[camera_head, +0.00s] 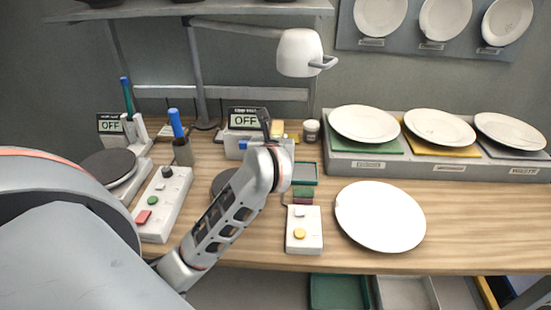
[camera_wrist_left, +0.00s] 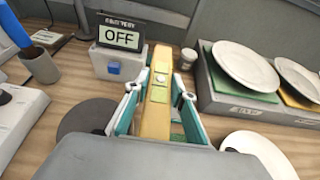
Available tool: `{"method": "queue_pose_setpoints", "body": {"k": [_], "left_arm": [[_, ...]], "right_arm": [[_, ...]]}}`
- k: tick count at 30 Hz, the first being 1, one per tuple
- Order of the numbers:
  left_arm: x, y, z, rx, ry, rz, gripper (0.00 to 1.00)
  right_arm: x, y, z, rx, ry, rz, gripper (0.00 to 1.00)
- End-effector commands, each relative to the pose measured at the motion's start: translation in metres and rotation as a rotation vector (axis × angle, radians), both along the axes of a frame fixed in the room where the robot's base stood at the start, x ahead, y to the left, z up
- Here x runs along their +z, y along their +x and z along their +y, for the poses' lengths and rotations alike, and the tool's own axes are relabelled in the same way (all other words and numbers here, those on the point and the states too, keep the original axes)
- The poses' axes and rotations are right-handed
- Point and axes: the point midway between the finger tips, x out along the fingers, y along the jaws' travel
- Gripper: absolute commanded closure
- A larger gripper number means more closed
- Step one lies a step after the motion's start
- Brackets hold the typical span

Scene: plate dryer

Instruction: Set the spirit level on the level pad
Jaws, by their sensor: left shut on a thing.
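My left gripper (camera_wrist_left: 157,96) has its teal fingers on both sides of the yellow spirit level (camera_wrist_left: 154,118), shut on it. The level is long and narrow and points away from the wrist, over the table. In the head view my left wrist hides most of the gripper; a small yellow part of the level (camera_head: 279,128) shows beyond it. A flat green-rimmed pad (camera_head: 304,180) lies on the table just right of my wrist; I cannot tell whether it is the level pad. My right gripper is not in view.
A display box reading OFF (camera_head: 245,119) stands behind the gripper. A grey rack (camera_head: 350,165) with several plates is at the right. A loose white plate (camera_head: 380,215) and a white button box (camera_head: 304,236) lie in front. A lamp (camera_head: 300,52) hangs above.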

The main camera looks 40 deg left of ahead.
Motion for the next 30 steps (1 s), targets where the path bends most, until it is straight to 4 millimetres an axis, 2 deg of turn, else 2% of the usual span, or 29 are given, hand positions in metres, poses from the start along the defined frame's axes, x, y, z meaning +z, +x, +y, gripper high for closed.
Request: {"method": "queue_pose_setpoints", "body": {"k": [1, 6, 10, 17, 20, 27, 30], "left_arm": [[0.016, 0.001, 0.000, 0.000, -0.002, -0.007, 1.00], [0.044, 0.001, 0.000, 0.000, -0.001, -0.005, 1.00], [0.055, 0.000, 0.000, 0.001, 0.000, -0.004, 1.00], [0.061, 0.000, -0.002, -0.008, -0.001, -0.001, 1.00], [0.068, 0.002, -0.019, -0.068, -0.012, 0.001, 1.00], [0.102, -0.002, -0.096, -0.366, -0.023, 0.004, 1.00], [0.113, -0.008, -0.121, -0.467, -0.013, 0.001, 1.00]], "right_arm": [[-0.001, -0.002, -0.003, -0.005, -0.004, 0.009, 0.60], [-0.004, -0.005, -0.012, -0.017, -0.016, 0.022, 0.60], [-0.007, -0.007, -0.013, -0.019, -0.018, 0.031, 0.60], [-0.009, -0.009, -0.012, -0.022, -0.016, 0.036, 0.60], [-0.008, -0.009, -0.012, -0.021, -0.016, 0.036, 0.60], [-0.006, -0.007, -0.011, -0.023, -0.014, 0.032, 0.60], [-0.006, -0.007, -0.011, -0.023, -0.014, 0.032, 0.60]]}}
